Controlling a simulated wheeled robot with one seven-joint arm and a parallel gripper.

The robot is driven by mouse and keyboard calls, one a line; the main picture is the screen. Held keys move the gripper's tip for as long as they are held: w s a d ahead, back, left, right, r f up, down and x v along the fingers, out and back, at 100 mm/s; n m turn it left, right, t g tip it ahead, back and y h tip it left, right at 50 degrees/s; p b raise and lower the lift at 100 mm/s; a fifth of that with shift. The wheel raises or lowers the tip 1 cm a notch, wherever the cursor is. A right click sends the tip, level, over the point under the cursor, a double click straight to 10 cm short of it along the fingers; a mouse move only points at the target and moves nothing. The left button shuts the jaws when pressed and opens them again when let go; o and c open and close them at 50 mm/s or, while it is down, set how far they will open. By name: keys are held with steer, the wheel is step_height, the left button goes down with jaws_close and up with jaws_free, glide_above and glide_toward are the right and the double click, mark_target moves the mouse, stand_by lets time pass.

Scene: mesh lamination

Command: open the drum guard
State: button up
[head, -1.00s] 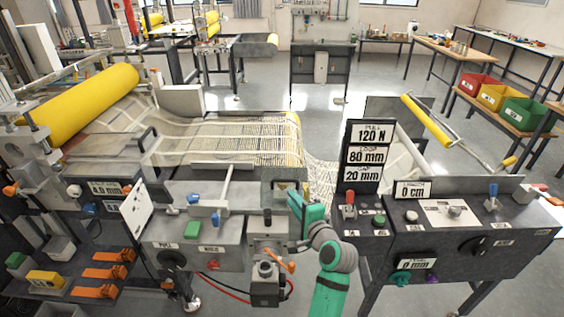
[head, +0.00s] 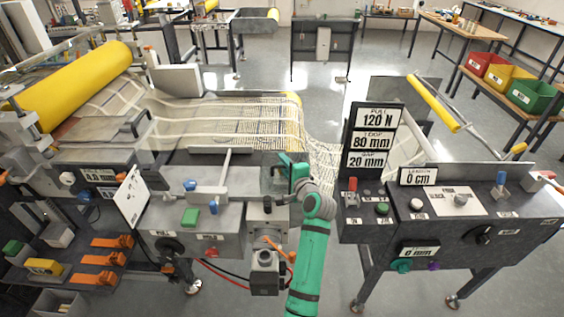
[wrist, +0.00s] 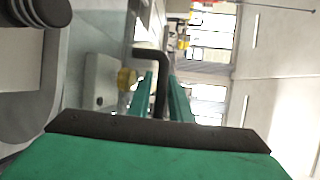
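The drum guard is hard to single out. A small grey housing with a pale, partly see-through front (head: 273,184) stands at the right end of the left bench in the head view, and my gripper (head: 284,160) is at its upper right edge. In the wrist view a black bent bar (wrist: 161,75), like a handle, lies between the two green fingers of my gripper (wrist: 160,76). The fingers stand apart with a narrow gap beside the bar; no firm contact shows. In the head view my wrist hides part of the housing.
A control bench (head: 480,225) with stacked value signs (head: 375,140) stands close to the right of my arm. The mesh web (head: 235,120) runs behind the left bench.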

steer(key=shift+w+a+f, duration=0.15)
steer(key=shift+w+a, duration=0.2)
steer(key=shift+w, duration=0.25)
jaws_close()
